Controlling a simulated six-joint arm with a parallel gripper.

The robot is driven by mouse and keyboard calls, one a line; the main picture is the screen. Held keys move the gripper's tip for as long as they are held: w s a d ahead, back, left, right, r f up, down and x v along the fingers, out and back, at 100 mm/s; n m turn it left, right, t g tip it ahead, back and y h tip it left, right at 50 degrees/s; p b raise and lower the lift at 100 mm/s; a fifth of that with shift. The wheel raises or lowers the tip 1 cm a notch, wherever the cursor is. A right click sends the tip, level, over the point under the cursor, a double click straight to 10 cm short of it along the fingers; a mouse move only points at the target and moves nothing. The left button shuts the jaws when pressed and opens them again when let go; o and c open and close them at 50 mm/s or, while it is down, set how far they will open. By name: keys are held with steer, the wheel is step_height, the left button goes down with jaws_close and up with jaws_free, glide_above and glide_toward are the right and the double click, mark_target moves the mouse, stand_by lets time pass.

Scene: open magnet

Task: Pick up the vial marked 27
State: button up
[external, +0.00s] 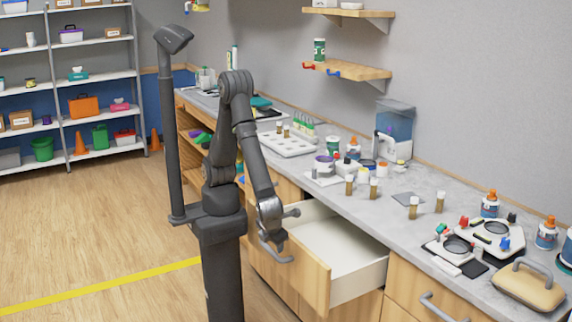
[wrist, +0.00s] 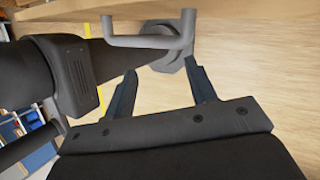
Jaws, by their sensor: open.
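Several small amber vials with tan caps stand upright on the grey counter in the external view, among them two in the middle (external: 349,185) (external: 373,189) and two further right (external: 413,208) (external: 440,202). Two more (external: 279,128) (external: 286,131) stand near the white tray. Their markings are too small to read, so I cannot tell which is 27. My gripper (external: 272,240) is low in front of the counter, by the open drawer's front. In the wrist view my gripper (wrist: 161,68) has its fingers apart with nothing between them. No vial shows there.
An open, seemingly empty white drawer (external: 335,250) juts out below the counter (external: 385,215). A grey drawer handle (wrist: 150,42) lies just beyond my fingertips. Bottles, a water tank (external: 394,125), a white tray (external: 287,144) and devices (external: 490,237) crowd the counter.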

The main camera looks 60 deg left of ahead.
steer(key=w+r+n+g, duration=0.1)
steer(key=w+n, duration=0.1)
steer(key=w, duration=0.1)
steer(key=w+r+n+g+h, duration=0.1)
steer(key=w+r+n, duration=0.1)
steer(key=w, duration=0.1)
steer(key=w+d+r+n+h, duration=0.1)
steer(key=w+n, duration=0.1)
steer(key=w, duration=0.1)
steer(key=shift+w+d+r+n+g, duration=0.1)
steer(key=shift+w+r+n+g, duration=0.2)
steer(key=shift+r+g, duration=0.1)
steer(key=w+a+r+n+t+h, duration=0.1)
steer(key=w+a+r+n+h, duration=0.1)
steer(key=w+a+r+n, duration=0.55)
steer(key=w+a+r+n+h, duration=0.3)
steer(key=w+a, duration=0.1)
steer(key=w, duration=0.7)
steer(key=w+a+r+n+t+h, duration=0.1)
steer(key=w+a+r+n+h, duration=0.1)
steer(key=w+a+r+n, duration=0.55)
steer(key=m, duration=0.2)
glide_toward(351, 195)
steer(key=shift+w+d+f, duration=0.45)
steer(key=shift+d+f, duration=0.1)
steer(key=shift+w+x, duration=0.15)
steer(key=shift+x, duration=1.15)
steer(key=shift+w+x, duration=0.1)
steer(key=shift+x, duration=1.25)
steer(key=shift+c, duration=0.3)
